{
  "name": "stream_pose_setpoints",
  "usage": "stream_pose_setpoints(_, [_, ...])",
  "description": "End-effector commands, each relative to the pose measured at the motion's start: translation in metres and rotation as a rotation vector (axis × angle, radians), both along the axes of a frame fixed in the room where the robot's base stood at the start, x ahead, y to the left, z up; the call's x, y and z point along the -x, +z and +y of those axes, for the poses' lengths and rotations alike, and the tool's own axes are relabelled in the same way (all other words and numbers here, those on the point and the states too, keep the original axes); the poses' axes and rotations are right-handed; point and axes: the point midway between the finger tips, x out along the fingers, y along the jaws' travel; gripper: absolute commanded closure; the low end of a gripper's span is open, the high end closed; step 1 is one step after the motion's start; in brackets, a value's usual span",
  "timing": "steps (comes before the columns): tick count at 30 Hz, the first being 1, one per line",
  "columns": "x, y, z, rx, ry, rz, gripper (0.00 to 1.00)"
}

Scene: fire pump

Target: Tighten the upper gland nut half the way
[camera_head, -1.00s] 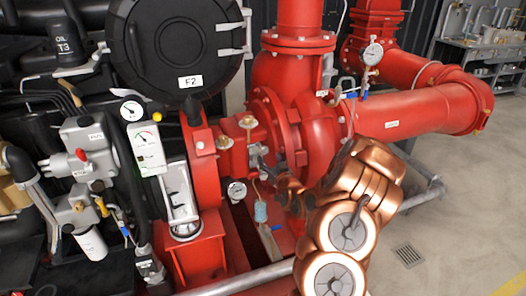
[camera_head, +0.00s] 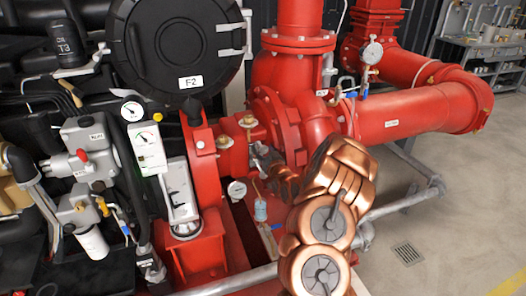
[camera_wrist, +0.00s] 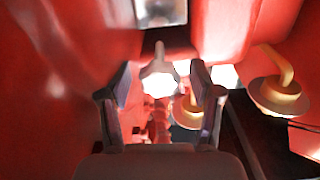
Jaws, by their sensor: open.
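A pale metal piece with short lobes (camera_wrist: 159,77), which looks like the upper gland nut, shows in the wrist view, overexposed. It lies ahead of my gripper (camera_wrist: 160,88), in line with the gap between the two dark fingers. The fingers stand apart with nothing visibly held; I cannot tell whether they reach around the nut. In the head view my gripper (camera_head: 262,160) is at the shaft gap of the red pump (camera_head: 290,125), just below a brass fitting (camera_head: 247,121). There the gripper and arm hide the nut or make it indistinct.
In the wrist view, red casing walls stand close on the left and above. A brass elbow fitting (camera_wrist: 280,92) is to the right. In the head view, a small gauge (camera_head: 237,189) and a pale blue cylinder (camera_head: 261,211) sit below the gripper. Open floor (camera_head: 455,190) lies right.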

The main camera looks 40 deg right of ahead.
Motion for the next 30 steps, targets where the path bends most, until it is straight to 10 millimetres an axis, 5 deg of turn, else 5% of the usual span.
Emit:
stream_pose_setpoints(18, [-0.0001,0.0004,0.008,-0.002,0.002,-0.001,0.97])
stream_pose_setpoints(30, [-0.0013,-0.0011,0.0018,-0.082,0.004,-0.027,0.96])
